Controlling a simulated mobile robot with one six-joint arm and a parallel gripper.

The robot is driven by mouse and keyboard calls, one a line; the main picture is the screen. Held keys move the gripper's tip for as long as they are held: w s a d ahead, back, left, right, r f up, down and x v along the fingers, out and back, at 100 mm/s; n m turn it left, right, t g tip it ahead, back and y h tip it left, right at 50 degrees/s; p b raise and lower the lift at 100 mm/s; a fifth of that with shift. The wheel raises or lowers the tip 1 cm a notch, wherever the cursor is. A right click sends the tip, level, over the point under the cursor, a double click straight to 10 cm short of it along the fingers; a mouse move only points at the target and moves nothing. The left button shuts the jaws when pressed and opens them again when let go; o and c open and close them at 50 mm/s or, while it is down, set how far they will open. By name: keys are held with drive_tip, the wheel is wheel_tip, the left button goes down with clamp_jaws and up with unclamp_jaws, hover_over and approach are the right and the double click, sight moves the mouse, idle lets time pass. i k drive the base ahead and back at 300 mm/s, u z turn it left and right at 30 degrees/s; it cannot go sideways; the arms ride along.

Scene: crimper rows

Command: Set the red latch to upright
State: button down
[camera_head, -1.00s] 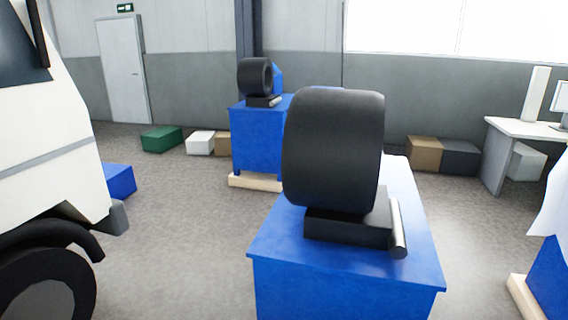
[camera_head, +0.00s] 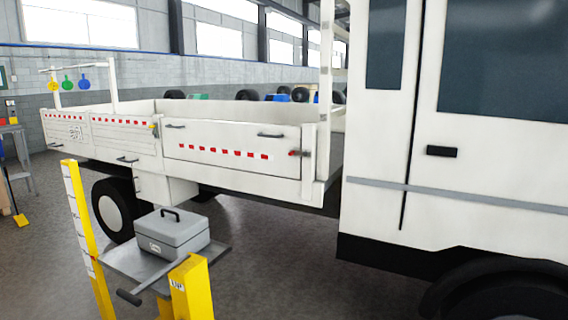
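A small red latch (camera_head: 298,153) sits at the right end of the truck bed's white side panel (camera_head: 215,142), beside the corner post. It looks roughly level, lying sideways rather than upright, though it is small in the picture. A yellow latch (camera_head: 154,127) shows further left, between two side panels. My gripper is not in view.
A yellow-posted lift stand (camera_head: 190,290) carries a grey toolbox (camera_head: 172,233) in front of the bed, with a handle sticking out at its lower left. The white truck cab (camera_head: 490,155) fills the right. Grey floor is open between stand and cab.

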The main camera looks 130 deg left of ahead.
sight(292, 151)
drive_tip(key=z, duration=0.45)
drive_tip(key=k, duration=0.15)
drive_tip(key=u, duration=2.15)
drive_tip(key=k, duration=0.2)
drive_tip(key=u, duration=2.3)
drive_tip(key=k, duration=0.25)
drive_tip(key=u, duration=1)
